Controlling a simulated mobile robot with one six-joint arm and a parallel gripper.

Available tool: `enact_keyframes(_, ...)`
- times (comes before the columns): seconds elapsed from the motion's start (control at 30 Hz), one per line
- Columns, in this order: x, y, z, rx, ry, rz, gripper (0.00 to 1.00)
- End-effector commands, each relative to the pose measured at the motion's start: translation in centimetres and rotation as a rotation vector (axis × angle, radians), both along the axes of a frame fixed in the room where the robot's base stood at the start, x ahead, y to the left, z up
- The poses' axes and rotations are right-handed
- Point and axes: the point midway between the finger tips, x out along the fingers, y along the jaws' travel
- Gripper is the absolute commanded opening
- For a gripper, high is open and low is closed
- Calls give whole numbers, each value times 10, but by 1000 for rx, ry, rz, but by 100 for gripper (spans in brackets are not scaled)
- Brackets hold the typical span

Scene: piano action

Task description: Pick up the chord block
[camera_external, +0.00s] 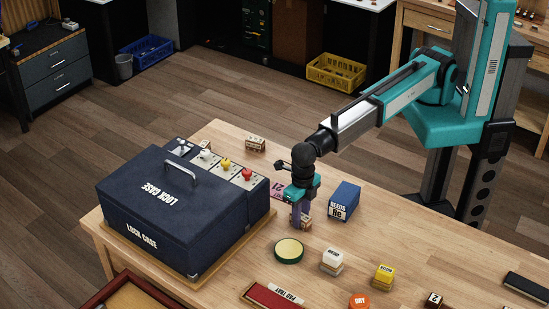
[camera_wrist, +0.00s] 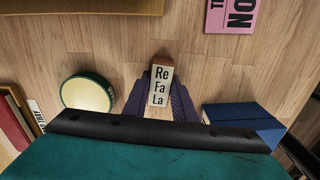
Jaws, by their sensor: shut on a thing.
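The chord block (camera_wrist: 160,86) is a small wooden block with a pale face lettered "Re Fa La". It stands between the purple fingers of my gripper (camera_wrist: 160,103) in the wrist view. My gripper (camera_external: 301,217) points down at the table in the external view, right of the lock case, and is shut on the block. There the block (camera_external: 305,222) is mostly hidden by the fingers. I cannot tell whether it touches the table.
The blue lock case (camera_external: 165,210) stands left of my gripper. A blue box (camera_external: 344,202) is close on the right, a round green-rimmed pad (camera_external: 289,251) in front. A pink card (camera_wrist: 231,16) lies beyond. Another lettered wooden block (camera_external: 256,144) sits at the back.

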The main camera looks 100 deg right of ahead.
Motion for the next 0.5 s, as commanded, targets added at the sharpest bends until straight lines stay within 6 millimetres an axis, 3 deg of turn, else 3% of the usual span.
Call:
enact_keyframes(0.27,0,0,10,1,-1,0,2)
enact_keyframes(0.5,1,0,33,1,-2,0,2)
